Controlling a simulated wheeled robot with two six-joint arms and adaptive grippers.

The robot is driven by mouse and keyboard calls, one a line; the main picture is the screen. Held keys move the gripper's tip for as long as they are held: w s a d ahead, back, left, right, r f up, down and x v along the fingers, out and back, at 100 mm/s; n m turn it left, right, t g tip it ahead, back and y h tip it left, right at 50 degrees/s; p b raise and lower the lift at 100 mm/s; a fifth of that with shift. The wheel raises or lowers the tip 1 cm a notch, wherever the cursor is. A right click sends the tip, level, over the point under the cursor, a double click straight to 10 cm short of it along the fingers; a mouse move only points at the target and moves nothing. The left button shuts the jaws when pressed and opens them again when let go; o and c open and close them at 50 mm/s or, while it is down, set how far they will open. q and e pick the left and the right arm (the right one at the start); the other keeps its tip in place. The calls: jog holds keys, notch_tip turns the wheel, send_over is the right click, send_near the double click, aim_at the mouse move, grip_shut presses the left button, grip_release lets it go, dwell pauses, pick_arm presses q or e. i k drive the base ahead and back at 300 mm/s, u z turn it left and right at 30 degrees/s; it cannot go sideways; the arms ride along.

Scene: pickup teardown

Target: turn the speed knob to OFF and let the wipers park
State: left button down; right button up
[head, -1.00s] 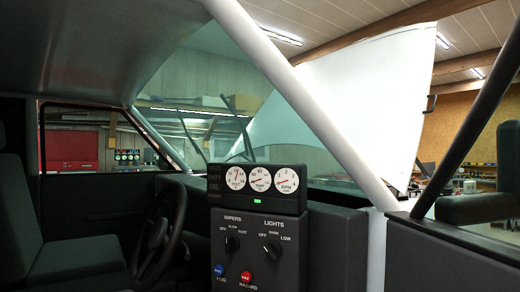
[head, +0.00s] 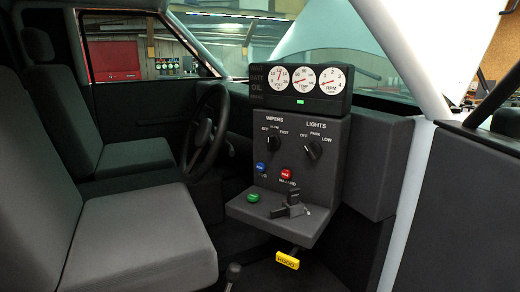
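The wiper speed knob (head: 272,143) is a small dark knob under the word WIPERS on the grey control panel (head: 330,200). OFF, SLOW and FAST are printed around it. It seems to point roughly upward, but it is too small to tell its setting for certain. The wiper arms and most of the windshield are outside the head view, so I cannot see whether the wipers move. Neither of my grippers shows, and nothing visible touches the knob.
A similar lights knob (head: 313,150) sits to the right. Below are a blue button (head: 260,168), a red button (head: 286,174), a green button (head: 253,198) and a black lever (head: 290,206). A yellow HOOD handle (head: 286,260) hangs underneath. Seats (head: 140,240) and steering wheel (head: 205,130) stand left.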

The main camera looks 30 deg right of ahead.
aim_at(273, 142)
jog(key=z, duration=2.7)
jog(key=k, duration=0.8)
jog(key=u, duration=0.95)
jog(key=i, duration=0.45)
jog(key=u, duration=0.05)
